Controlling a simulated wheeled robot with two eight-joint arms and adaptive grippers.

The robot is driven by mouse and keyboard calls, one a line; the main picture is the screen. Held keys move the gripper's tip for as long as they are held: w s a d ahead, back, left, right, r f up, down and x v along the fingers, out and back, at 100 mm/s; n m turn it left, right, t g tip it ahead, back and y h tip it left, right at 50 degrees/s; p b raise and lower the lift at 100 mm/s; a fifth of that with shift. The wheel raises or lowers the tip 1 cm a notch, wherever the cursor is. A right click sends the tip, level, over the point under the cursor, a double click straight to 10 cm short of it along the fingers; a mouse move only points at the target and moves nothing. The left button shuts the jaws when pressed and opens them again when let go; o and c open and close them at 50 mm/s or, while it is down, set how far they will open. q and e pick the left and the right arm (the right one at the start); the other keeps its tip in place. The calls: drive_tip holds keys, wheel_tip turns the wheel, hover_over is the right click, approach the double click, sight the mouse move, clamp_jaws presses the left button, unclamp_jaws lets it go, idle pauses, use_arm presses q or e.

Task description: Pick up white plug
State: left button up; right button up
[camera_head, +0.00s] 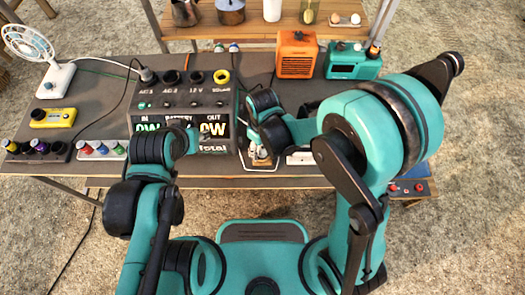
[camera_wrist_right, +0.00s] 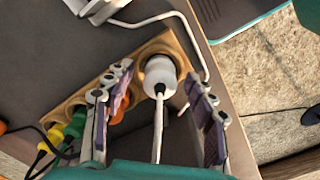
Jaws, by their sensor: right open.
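The white plug (camera_wrist_right: 160,74) stands in a hole of a wooden holder (camera_wrist_right: 148,48) in the right wrist view, with its white cord coming toward the camera. My right gripper (camera_wrist_right: 157,80) is open, with one finger on each side of the plug and visible gaps. In the head view my right gripper (camera_head: 264,142) is over the front edge of the table, and its arm and hand mostly hide the plug and holder. My left gripper (camera_head: 198,138) is in front of the power station; its fingers are too unclear to judge.
An orange plug (camera_wrist_right: 120,108), a green plug (camera_wrist_right: 75,124) and a yellow plug (camera_wrist_right: 56,136) are left of the white one. The power station (camera_head: 184,100) stands mid-table. A white fan (camera_head: 50,60), an orange heater (camera_head: 297,54) and a teal radio (camera_head: 354,62) are farther around.

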clamp_jaws()
drive_tip(key=shift+r, duration=0.1)
